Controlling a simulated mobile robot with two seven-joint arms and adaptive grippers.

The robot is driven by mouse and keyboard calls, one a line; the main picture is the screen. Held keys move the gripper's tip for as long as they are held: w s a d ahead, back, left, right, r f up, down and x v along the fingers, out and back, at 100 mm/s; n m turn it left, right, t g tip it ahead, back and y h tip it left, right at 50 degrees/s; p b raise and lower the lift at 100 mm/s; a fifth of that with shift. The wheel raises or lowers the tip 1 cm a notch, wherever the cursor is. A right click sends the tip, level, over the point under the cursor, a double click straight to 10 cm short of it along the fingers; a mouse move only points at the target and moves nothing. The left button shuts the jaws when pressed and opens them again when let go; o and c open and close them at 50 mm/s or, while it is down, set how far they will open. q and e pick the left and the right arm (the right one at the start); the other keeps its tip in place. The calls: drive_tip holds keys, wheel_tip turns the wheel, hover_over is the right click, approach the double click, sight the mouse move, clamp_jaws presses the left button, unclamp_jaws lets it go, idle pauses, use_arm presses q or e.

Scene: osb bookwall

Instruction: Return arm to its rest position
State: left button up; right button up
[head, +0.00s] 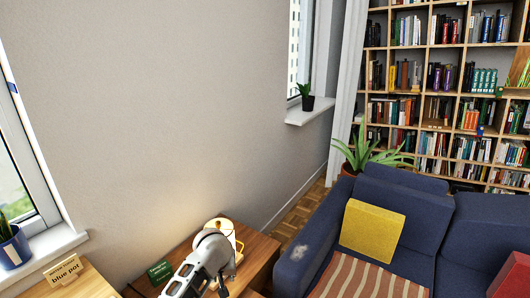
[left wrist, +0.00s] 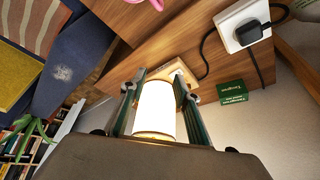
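My left gripper (head: 215,250) is low in the middle of the head view, above a wooden side table (head: 262,250). A lit lamp with a white shade (left wrist: 158,112) and a wooden base (left wrist: 182,72) stands on the table. In the left wrist view my left gripper (left wrist: 160,88) has its two fingers spread, one on each side of the shade. I cannot tell whether either finger touches it. In the head view my gripper hides much of the lamp. My right gripper is in neither view.
A green box (head: 160,270) and a white socket block with a black plug (left wrist: 245,28) are near the lamp. A blue sofa (head: 312,240) stands to the right. A "blue pot" sign (head: 64,270) and a blue pot (head: 12,248) are at left. A bookshelf (head: 440,75) fills the back.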

use_arm(q)
drive_tip(key=s+f+t, duration=0.1)
drive_tip(key=s+f, duration=0.2)
drive_tip(key=s, duration=0.2)
drive_tip(key=s+a+f+m+t+h, duration=0.1)
drive_tip(key=s+f, duration=0.3)
drive_tip(key=s, duration=0.1)
drive_tip(key=s+a+f+m+t+h, duration=0.1)
drive_tip(key=s+f, duration=0.3)
drive_tip(key=s, duration=0.1)
drive_tip(key=shift+s+a, duration=0.15)
drive_tip(key=shift+a, duration=0.05)
drive_tip(key=s+a+r+m+t, duration=0.1)
drive_tip(key=s+a+r, duration=0.1)
drive_tip(key=s, duration=0.5)
drive_tip(key=s+a+r+m+t+h, duration=0.1)
drive_tip(key=s+a+r+m+t, duration=0.1)
drive_tip(key=s, duration=0.5)
drive_tip(key=shift+s+r, duration=0.35)
drive_tip(key=shift+r, duration=0.05)
drive_tip(key=shift+a, duration=0.1)
